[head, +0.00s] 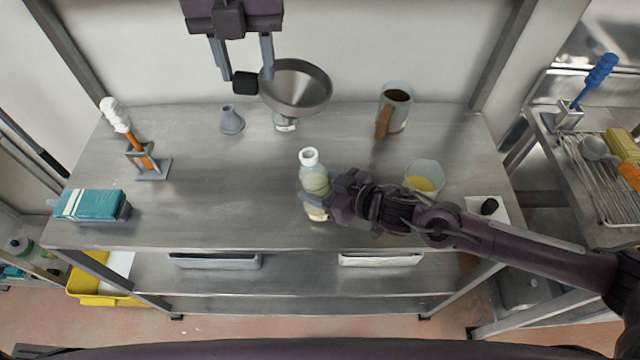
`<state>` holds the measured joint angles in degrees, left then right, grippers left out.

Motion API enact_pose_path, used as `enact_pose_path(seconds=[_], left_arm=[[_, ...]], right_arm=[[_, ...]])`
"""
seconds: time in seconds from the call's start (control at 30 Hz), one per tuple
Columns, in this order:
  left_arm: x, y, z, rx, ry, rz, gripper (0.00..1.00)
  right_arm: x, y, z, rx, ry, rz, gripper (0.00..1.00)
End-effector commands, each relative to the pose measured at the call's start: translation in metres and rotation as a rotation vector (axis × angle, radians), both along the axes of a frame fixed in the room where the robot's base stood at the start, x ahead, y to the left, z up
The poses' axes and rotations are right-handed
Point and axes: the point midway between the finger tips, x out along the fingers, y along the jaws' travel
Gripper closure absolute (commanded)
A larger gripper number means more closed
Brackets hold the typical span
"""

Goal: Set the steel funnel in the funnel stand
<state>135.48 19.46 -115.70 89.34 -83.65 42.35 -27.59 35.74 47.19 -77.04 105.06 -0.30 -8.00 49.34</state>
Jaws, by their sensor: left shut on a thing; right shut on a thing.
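The steel funnel (310,97) is a wide grey bowl with a black grip on its left side, near the back edge of the bench. My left gripper (243,75) comes in from the top of the view and is shut on that black grip (245,84). A small pale piece (285,124) shows directly under the bowl; I cannot tell whether it is the funnel stand or whether the funnel touches it. My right gripper (322,195) is shut on a pale green bottle (315,179) with a white ring top, upright at the bench's middle.
A small grey cone (231,121) stands left of the funnel. A mug-like container (397,106) is at right, and a cup with yellow contents (424,177) lies behind my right arm. A brush in a holder (152,168) and teal box (92,204) are at left.

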Motion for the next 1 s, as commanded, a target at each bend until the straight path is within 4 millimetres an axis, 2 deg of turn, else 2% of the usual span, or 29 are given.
enact_pose_path(seconds=[0.03, 0.5, 1.0], left_arm=[[0.001, 0.000, 0.004, 0.002, -0.003, 0.001, 1.00], [0.000, 0.000, 0.040, 0.002, -0.003, 0.001, 1.00], [0.000, 0.000, 0.044, 0.000, 0.000, 0.001, 1.00]], right_arm=[[-0.005, 0.000, -0.007, -0.007, 0.014, 0.006, 0.82], [-0.004, 0.000, -0.006, -0.008, 0.013, 0.005, 0.82], [-0.004, 0.000, -0.006, -0.008, 0.012, 0.004, 0.82]])
